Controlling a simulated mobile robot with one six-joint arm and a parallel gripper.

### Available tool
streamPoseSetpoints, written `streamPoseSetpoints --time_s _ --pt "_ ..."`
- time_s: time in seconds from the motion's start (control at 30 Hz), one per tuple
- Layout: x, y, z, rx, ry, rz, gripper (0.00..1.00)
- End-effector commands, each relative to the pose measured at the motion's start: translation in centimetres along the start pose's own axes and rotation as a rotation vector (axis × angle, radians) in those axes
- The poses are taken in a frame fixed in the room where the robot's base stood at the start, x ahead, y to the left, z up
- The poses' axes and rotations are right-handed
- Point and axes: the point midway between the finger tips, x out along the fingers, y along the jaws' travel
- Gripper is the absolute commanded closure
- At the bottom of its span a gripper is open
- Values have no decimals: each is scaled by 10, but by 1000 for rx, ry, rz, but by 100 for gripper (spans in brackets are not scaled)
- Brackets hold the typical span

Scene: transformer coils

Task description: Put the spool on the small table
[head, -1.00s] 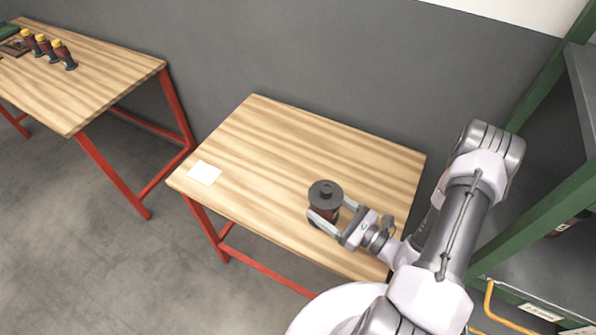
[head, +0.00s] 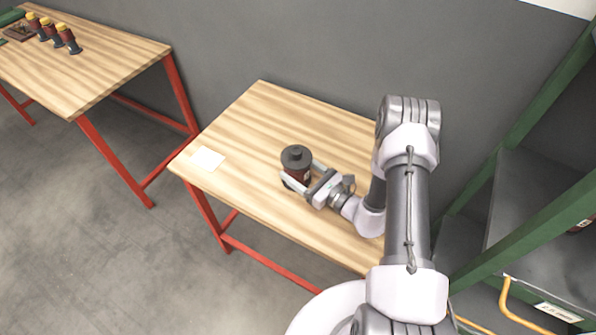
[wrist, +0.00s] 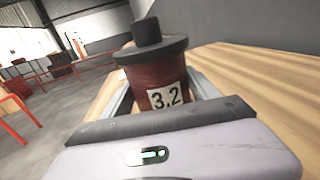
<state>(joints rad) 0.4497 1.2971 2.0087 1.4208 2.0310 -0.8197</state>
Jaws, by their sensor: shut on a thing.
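The spool (head: 297,164) has dark flanges, a dark top knob and a dark red winding. It is upright over the small table (head: 262,108), which has a striped wood top and red legs. My gripper (head: 296,180) is shut on the spool, one finger on each side. In the wrist view the spool (wrist: 158,72) fills the space between the fingers, with a white "3,2" label facing the camera. I cannot tell whether its base touches the tabletop; its lower part is hidden by the gripper.
A white card (head: 207,158) lies at the small table's left end. A second wooden table (head: 110,58) at the upper left holds several yellow-topped coils (head: 68,38). A green-framed shelf (head: 545,200) stands at the right. The small table's back and left middle are clear.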

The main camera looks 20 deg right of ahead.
Motion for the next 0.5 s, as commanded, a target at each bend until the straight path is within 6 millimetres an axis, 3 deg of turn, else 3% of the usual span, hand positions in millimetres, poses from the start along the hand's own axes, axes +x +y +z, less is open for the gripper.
streamPoseSetpoints --time_s 0.23,0.27,0.33,0.37,0.5 --pt "0 0 -2 0 -1 0 100" --pt "0 0 -1 0 0 0 25" --pt "0 0 -1 0 0 0 12" --pt "0 0 -1 0 0 0 9" --pt "0 0 -1 0 0 0 9"
